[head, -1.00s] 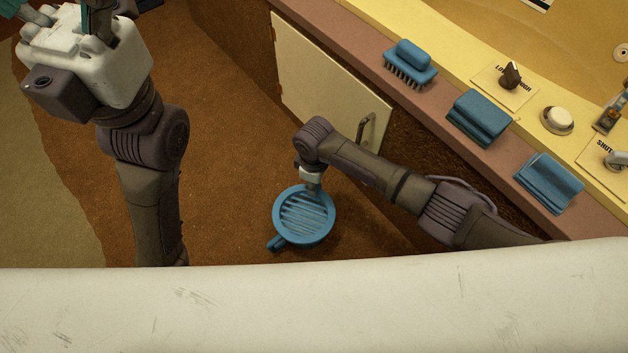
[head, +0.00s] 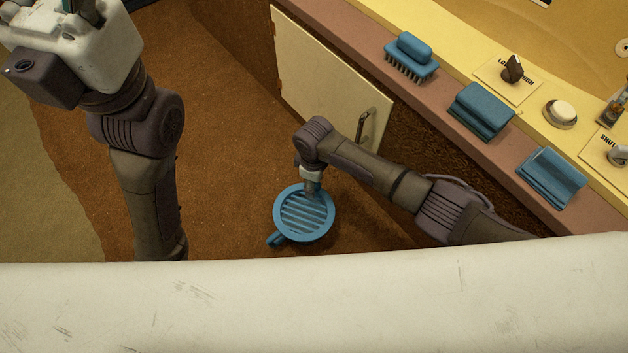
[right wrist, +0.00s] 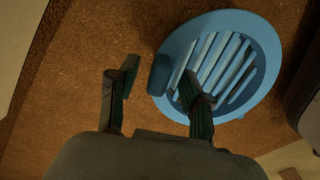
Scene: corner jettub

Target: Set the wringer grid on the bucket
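The blue round wringer grid (head: 290,229) with parallel slats shows low over the brown floor in the head view. It also shows in the right wrist view (right wrist: 255,45). A blue stub (head: 275,240) sticks out at its lower left. I cannot make out a separate bucket; whether one is under the grid is hidden. My right gripper (head: 312,190) is at the grid's upper rim. In the right wrist view its fingers (right wrist: 157,98) stand apart, with a blue tab (right wrist: 160,75) at the rim showing between them. My left gripper (head: 82,8) is high at the upper left, its fingertips cut off.
A ledge at the right carries a blue brush (head: 411,58), two blue folded-looking pieces (head: 481,110) (head: 551,178) and control knobs (head: 512,69). A cream cabinet door (head: 325,85) with a handle stands behind the right arm. A pale rim (head: 300,310) crosses the front. Floor left of the grid is clear.

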